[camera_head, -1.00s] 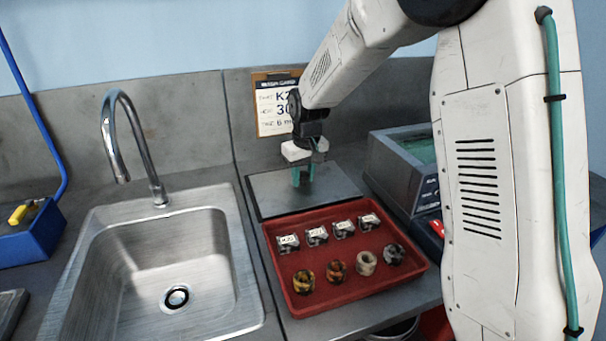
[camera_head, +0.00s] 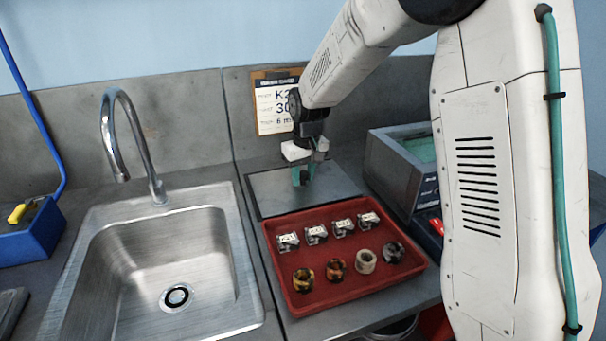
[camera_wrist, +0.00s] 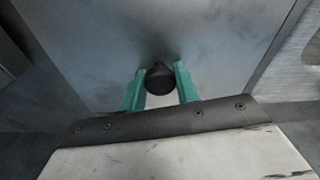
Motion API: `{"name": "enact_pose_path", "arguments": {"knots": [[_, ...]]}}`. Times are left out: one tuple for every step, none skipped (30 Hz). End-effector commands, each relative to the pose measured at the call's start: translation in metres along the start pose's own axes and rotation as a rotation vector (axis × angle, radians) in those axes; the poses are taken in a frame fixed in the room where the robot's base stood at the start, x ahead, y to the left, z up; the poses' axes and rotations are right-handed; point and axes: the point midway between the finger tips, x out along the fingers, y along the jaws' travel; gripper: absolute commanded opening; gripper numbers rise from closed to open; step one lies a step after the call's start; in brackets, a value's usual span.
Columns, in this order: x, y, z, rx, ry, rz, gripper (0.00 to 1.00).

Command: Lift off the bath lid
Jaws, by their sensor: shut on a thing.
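The bath lid (camera_head: 337,184) is a flat grey metal plate behind the red tray. It also fills much of the wrist view (camera_wrist: 110,45), with a round black knob (camera_wrist: 159,77) on it. My gripper (camera_head: 301,178) is over the lid. In the wrist view its two green fingers (camera_wrist: 160,86) stand on either side of the knob and are shut on it. The lid appears to lie flat on the bench. The bath's inside is hidden under it.
A red tray (camera_head: 277,252) in front holds several labelled blocks and ring-shaped pieces. A steel sink (camera_head: 100,225) is at left, a grey instrument (camera_head: 388,170) at right. A clipboard card (camera_head: 270,105) leans on the backsplash behind.

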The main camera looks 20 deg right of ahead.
Motion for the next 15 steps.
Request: {"name": "enact_pose_path", "arguments": {"knots": [[0.0003,0.0000,-0.0002,0.000,0.001,0.000,0.00],[0.0006,0.0000,-0.0002,0.000,0.001,0.000,0.00],[0.0011,0.0000,-0.0001,0.000,0.001,0.000,0.00],[0.0014,0.0000,-0.0001,0.000,0.001,0.000,0.00],[0.0018,0.0000,0.0000,0.000,0.001,0.000,0.00],[0.0023,0.0000,0.0001,0.000,0.001,0.000,0.00],[0.0026,0.0000,0.0001,0.000,0.001,0.000,0.00],[0.0029,0.0000,0.0002,0.000,0.001,0.000,0.00],[0.0034,0.0000,0.0002,0.000,0.000,0.000,0.00],[0.0038,0.0000,0.0003,0.000,0.000,0.000,0.00],[0.0041,0.0000,0.0003,0.000,0.000,0.000,0.00],[0.0046,0.0000,0.0004,0.000,0.000,0.000,0.00],[0.0049,0.0000,0.0004,0.000,0.000,0.000,0.00],[0.0053,0.0000,0.0005,0.000,0.000,0.000,0.00],[0.0058,0.0000,0.0005,0.000,0.000,0.000,0.00]]}}
